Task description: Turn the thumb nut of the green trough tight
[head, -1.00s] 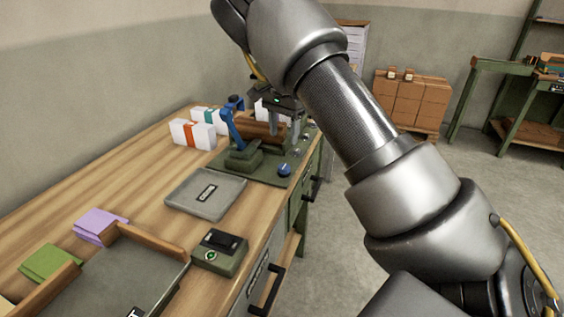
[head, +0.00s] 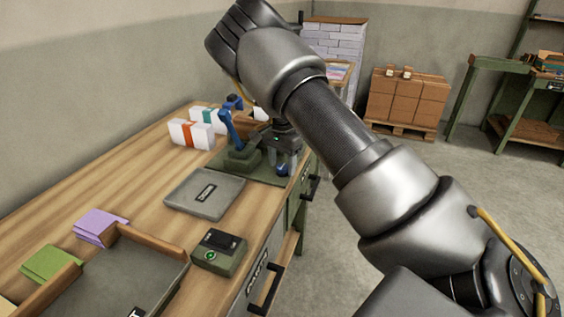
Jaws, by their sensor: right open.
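The green trough fixture (head: 243,157) stands on a green base plate at the far right end of the wooden bench. A blue upright lever (head: 229,128) rises from it. A small blue knob, apparently the thumb nut (head: 282,169), sits low at the fixture's front right. My right gripper (head: 283,163) points down over this knob, with its open fingers to either side of it. Whether they touch it cannot be told. The gripper body and arm hide much of the fixture's back right. My left gripper is out of view.
White bundles with orange and teal bands (head: 191,134) stand behind the fixture. A grey plate (head: 205,193) lies in front of it. Nearer are a green box with a dark top (head: 219,252), a grey tray (head: 120,275), and purple (head: 100,226) and green pads (head: 50,263).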

